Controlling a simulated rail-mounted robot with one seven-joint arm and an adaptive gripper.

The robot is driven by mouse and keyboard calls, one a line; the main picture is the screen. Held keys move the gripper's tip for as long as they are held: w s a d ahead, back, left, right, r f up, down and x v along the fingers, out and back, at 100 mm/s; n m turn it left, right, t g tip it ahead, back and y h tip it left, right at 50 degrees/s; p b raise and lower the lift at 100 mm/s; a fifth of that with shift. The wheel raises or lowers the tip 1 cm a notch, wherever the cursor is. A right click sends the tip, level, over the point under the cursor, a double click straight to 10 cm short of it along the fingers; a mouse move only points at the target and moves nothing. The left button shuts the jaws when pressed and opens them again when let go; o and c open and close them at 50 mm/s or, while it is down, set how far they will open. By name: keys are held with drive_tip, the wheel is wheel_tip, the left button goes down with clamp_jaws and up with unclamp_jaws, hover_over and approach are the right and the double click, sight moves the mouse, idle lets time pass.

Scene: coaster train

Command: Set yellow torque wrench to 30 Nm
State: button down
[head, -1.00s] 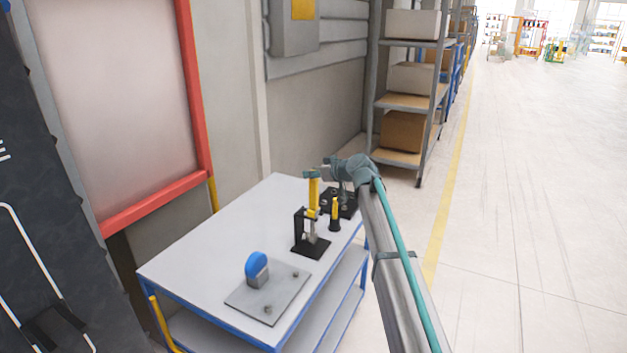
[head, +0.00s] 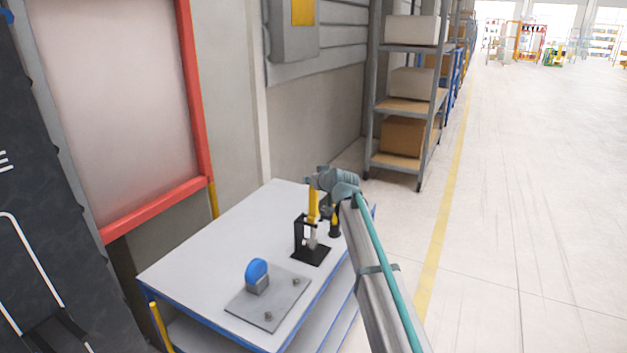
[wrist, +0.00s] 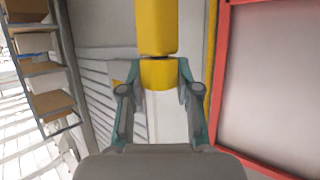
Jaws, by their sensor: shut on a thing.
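The yellow torque wrench (head: 313,206) stands upright in a black stand (head: 311,254) on the table. My gripper (head: 314,185) is at its upper end, with the arm reaching in from the right. In the wrist view, my gripper (wrist: 158,74) is shut on a yellow cylindrical part of the torque wrench (wrist: 157,28), one teal finger on each side. A narrow dark seam separates the gripped yellow section from the longer section beyond it. The scale and any setting marks cannot be read.
A second yellow tool (head: 335,216) in a black holder stands just right of the wrench, partly hidden by my arm. A grey plate (head: 270,312) with a blue round part (head: 257,270) lies at the table's front. A shelf rack (head: 408,106) stands behind. The table's left part is clear.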

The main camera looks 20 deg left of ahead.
drive_tip(key=c, duration=0.8)
unclamp_jaws()
drive_tip(key=v, duration=1.2)
